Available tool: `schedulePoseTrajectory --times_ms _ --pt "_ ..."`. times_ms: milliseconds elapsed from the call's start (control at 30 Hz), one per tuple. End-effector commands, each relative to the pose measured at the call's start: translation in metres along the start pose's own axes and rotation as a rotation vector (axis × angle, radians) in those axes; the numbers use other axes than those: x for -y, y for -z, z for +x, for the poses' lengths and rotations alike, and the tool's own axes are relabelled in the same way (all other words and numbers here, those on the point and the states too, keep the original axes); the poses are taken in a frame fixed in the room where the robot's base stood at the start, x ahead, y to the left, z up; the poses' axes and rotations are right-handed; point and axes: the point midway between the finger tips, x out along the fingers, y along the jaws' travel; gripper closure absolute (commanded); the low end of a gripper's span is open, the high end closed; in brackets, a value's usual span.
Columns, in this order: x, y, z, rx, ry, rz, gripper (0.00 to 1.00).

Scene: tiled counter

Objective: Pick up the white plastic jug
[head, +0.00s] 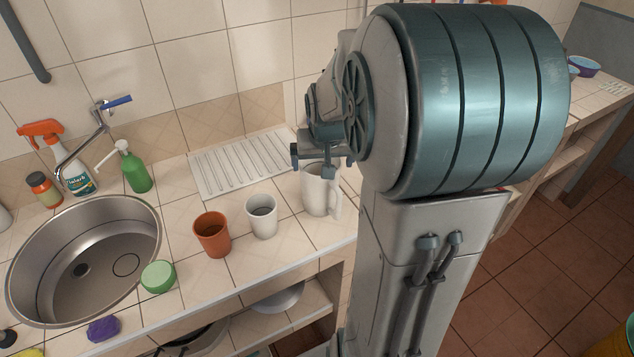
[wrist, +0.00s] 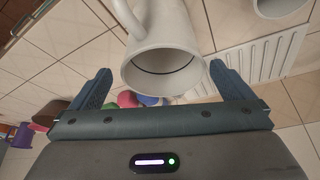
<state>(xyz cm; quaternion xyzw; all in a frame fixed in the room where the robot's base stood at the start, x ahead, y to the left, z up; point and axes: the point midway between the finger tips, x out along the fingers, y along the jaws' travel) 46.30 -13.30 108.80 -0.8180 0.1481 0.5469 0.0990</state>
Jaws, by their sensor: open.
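The white plastic jug (head: 316,192) stands upright on the tiled counter, right of the white cup, with its handle on the right. Part of its upper side is hidden behind my gripper and arm. In the wrist view the jug (wrist: 165,60) shows its open mouth and handle between the two fingers. My gripper (head: 321,160) is just above the jug in the head view. In the wrist view my gripper (wrist: 160,88) is open, with one finger on each side of the jug's rim. I cannot tell whether the fingers touch it.
A white cup (head: 262,217) and an orange-brown cup (head: 212,235) stand left of the jug. A ribbed white drainboard (head: 243,163) lies behind them. A round sink (head: 84,260), a green pump bottle (head: 134,169) and a spray bottle (head: 72,170) are farther left. The counter's front edge is close to the jug.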

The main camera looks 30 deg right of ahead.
Motion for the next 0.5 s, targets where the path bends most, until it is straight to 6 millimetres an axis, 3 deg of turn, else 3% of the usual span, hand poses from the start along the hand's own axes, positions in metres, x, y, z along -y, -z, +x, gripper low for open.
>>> schedulePoseTrajectory --times_ms 167,500 --pt "0.0 0.001 0.009 0.003 0.0 0.001 0.0" --pt "0.002 0.002 0.048 0.003 0.0 0.0 0.0"
